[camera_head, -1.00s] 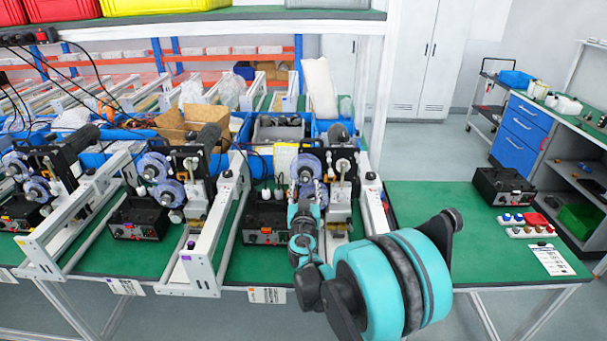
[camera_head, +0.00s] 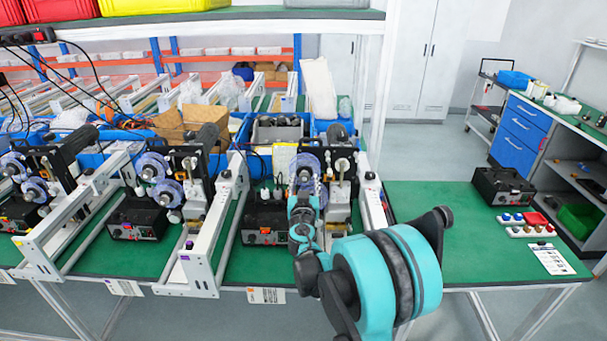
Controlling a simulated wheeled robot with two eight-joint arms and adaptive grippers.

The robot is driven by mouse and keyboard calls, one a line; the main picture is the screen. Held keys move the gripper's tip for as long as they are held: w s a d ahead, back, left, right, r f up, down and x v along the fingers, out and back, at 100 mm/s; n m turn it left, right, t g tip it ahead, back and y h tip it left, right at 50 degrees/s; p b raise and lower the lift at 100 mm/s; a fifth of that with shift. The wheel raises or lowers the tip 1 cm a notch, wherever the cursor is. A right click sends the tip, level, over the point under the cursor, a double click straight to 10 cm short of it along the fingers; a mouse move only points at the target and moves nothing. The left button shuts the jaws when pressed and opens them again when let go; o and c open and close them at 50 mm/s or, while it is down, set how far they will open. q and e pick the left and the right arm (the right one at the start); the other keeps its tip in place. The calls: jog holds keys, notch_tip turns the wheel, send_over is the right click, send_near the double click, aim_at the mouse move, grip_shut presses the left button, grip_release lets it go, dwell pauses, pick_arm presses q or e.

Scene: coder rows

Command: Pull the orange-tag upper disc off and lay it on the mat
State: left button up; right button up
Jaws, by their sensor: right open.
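The rightmost coder unit stands above a front-edge label (camera_head: 266,295) with a small orange mark. Its translucent bluish upper disc (camera_head: 305,167) is still on the unit. My right gripper (camera_head: 311,188), on the teal and black arm, is open just in front of and below this disc. Whether its fingers touch the disc is too small to tell. The gripper largely hides the unit's lower disc. The green mat (camera_head: 455,225) covers the bench top and is bare at the right of the units. My left gripper is not in view.
Similar coder units with paired discs (camera_head: 152,167) stand in a row to the left, separated by white rails (camera_head: 218,230). A black box (camera_head: 503,188), a tray of small knobs (camera_head: 525,224) and a paper sheet (camera_head: 551,259) lie on the right of the bench.

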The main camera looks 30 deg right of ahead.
grip_shut()
jog(key=shift+s+a, duration=0.1)
jog(key=shift+s, duration=0.05)
jog(key=shift+v, duration=2.6)
